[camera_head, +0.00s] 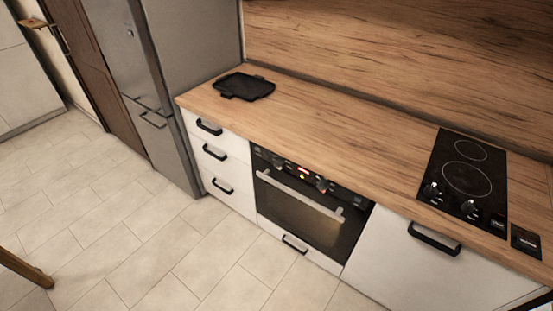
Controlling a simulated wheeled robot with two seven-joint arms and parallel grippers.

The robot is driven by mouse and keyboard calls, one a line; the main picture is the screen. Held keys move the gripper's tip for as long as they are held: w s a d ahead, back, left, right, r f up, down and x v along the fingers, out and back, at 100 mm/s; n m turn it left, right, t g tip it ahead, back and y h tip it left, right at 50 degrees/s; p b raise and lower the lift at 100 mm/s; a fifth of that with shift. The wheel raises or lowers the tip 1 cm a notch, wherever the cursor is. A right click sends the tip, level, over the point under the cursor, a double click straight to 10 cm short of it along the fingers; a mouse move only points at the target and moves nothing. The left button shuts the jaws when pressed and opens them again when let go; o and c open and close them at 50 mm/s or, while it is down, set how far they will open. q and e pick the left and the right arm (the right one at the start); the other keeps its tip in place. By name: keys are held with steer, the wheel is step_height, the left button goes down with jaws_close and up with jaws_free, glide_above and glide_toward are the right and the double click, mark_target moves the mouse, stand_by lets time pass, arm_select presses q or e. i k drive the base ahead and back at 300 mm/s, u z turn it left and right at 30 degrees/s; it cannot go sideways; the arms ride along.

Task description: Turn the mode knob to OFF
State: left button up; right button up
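The built-in oven (308,205) sits under the counter, with its door shut and a warm glow behind its glass. Its black control panel carries a left oven knob (278,161) and a right oven knob (322,185), with a small lit red and yellow display (303,171) between them. The labels and pointer positions are too small to read, so I cannot tell which one is the mode knob or its setting. Neither of my grippers is in view.
A black cooktop (466,175) with two front knobs lies on the wooden counter (340,130) at the right. A black tray (244,87) lies at the counter's left end, beside a grey fridge (160,75). The tiled floor (170,240) before the oven is clear.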

mark_target(279, 164)
steer(key=z, duration=1.3)
steer(key=i, duration=1.05)
steer(key=u, duration=1.45)
